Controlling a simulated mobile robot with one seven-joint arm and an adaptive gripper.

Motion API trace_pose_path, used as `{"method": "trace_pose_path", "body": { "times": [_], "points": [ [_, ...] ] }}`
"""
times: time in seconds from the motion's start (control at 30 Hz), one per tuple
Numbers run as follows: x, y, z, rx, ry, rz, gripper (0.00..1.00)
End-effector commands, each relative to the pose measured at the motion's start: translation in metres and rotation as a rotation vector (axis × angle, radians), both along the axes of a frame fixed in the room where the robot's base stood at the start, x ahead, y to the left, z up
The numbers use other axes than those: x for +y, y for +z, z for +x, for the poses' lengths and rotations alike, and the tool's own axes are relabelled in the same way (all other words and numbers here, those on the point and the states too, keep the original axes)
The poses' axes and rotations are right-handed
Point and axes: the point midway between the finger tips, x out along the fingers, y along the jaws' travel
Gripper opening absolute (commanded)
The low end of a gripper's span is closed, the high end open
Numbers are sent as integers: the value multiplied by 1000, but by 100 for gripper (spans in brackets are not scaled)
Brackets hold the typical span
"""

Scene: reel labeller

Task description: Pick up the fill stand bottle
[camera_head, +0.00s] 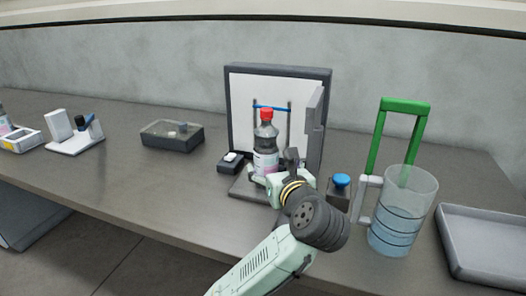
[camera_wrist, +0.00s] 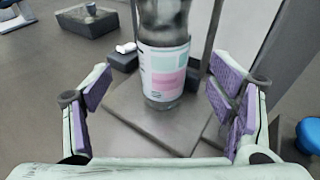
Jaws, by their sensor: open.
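The fill stand bottle (camera_head: 266,140) stands upright on the grey base of the stand (camera_head: 240,187) in the head view. It is dark and clear with a red cap and a white and pink label. In the wrist view the bottle (camera_wrist: 163,60) stands ahead, between the lines of the two fingers, its cap out of frame. My gripper (camera_wrist: 163,92) is open, with purple pads on both sides and clear gaps to the bottle. In the head view my gripper (camera_head: 270,180) is in front of the bottle's lower part and partly hides it.
A blue button (camera_head: 342,180) on a dark block and a clear jug of water (camera_head: 395,235) stand right of the stand. A grey tray (camera_head: 490,245) lies far right. A small dark box (camera_head: 231,165) is close left of the bottle. A dark case (camera_head: 172,137) stands farther left.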

Motion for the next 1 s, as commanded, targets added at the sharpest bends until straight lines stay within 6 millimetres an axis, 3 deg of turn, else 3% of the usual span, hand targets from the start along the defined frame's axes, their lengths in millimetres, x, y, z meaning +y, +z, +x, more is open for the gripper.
{"method": "trace_pose_path", "body": {
  "times": [0.6, 0.9, 1.0],
  "points": [
    [16, -14, 71, 0, 1, -4, 76],
    [18, -17, 77, -3, -1, -5, 76],
    [18, -17, 77, -3, -1, -5, 71]
  ]
}}
